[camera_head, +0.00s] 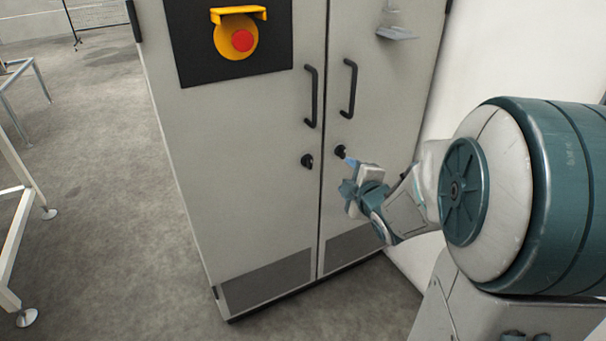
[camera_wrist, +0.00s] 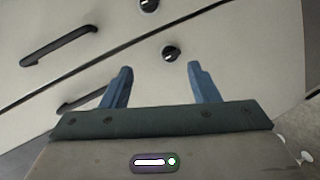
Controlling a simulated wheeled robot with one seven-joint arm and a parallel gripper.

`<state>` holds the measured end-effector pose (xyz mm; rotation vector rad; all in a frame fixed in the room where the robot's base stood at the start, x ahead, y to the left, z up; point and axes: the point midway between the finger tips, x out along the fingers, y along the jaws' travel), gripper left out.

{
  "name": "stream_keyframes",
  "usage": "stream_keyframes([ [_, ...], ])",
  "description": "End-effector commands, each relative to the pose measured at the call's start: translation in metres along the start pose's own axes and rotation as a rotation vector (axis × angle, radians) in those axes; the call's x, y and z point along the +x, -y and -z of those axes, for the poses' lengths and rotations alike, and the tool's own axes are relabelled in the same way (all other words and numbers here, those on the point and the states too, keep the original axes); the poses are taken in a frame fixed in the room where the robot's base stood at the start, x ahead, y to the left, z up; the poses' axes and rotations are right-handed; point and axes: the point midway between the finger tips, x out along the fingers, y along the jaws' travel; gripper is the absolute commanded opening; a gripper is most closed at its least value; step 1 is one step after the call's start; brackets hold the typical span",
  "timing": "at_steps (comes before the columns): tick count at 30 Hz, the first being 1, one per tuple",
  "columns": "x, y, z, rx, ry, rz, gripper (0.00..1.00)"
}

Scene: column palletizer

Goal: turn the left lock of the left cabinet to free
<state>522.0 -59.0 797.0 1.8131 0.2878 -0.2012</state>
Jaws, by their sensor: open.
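The grey cabinet (camera_head: 245,160) has two doors. The left lock (camera_head: 307,160), a small black knob, sits on the left door below its handle. It also shows at the top edge of the wrist view (camera_wrist: 148,5). The right lock (camera_head: 340,151) sits on the other door. My gripper (camera_head: 350,163) is in front of the right door, close to the right lock and right of the left lock. In the wrist view my gripper (camera_wrist: 161,70) has its two blue fingers apart and empty, with the right lock (camera_wrist: 170,53) showing between the fingertips.
Black handles (camera_head: 311,96) and (camera_head: 349,88) stand out above the locks. A red emergency button (camera_head: 242,40) with a yellow guard is on a black panel at upper left. White frames (camera_head: 20,200) stand at far left. The floor (camera_head: 120,200) left of the cabinet is clear.

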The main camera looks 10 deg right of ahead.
Motion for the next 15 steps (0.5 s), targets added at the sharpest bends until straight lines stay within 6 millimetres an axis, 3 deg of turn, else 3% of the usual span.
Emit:
stream_keyframes([
  [1,0.012,0.026,-0.007,-0.055,-0.044,-0.035,0.55],
  [6,0.024,0.049,-0.005,-0.211,-0.175,-0.160,0.55],
  [15,0.028,0.056,0.001,-0.303,-0.258,-0.258,0.55],
])
